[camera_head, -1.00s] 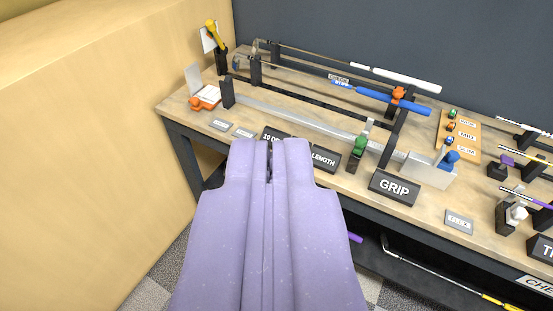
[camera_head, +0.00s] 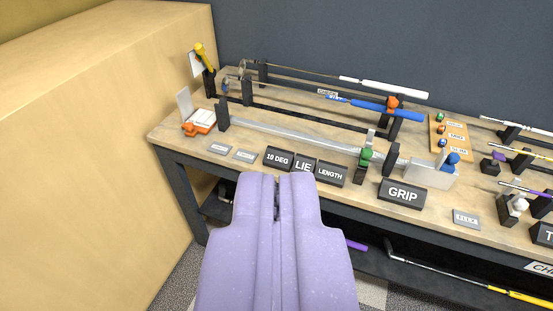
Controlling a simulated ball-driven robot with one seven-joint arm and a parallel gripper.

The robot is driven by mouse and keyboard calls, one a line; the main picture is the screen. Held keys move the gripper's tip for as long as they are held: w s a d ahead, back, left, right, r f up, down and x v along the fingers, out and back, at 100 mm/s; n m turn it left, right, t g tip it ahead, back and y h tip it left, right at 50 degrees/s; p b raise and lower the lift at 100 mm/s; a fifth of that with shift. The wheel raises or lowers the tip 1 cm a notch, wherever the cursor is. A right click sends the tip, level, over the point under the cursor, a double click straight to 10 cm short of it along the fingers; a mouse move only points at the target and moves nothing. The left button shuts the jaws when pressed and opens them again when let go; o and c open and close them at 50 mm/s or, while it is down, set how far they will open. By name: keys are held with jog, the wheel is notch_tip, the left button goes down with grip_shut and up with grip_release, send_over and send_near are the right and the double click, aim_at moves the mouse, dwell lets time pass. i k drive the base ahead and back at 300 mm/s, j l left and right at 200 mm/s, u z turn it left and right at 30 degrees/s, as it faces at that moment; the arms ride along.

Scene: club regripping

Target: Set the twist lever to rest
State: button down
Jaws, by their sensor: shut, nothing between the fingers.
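My gripper (camera_head: 276,180) is shut and empty, in front of the near edge of the workbench (camera_head: 345,197) in the picture. I cannot tell for sure which part is the twist lever, as no sign I can read names it. Small handles on the bench include a green one (camera_head: 366,156) by the silver bar, a blue one (camera_head: 452,159) on a metal plate, and an orange one (camera_head: 392,103) at the blue grip. A white knob (camera_head: 518,204) stands at the right. My gripper touches none of them.
A sign beginning with T (camera_head: 543,235) is cut off at right. A tall wooden block (camera_head: 95,150) stands left. Clubs (camera_head: 440,270) lie below the bench.

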aim_at(199, 47)
jog(key=j+z, duration=0.1)
jog(key=i+l+u, duration=0.1)
jog(key=l+u, duration=0.35)
jog(key=l, duration=0.55)
jog(key=l+u, duration=0.45)
jog(key=l, duration=0.6)
jog(key=i+u, duration=0.15)
jog(key=i, duration=0.6)
jog(key=i+l+u, duration=0.15)
jog(key=i, duration=0.55)
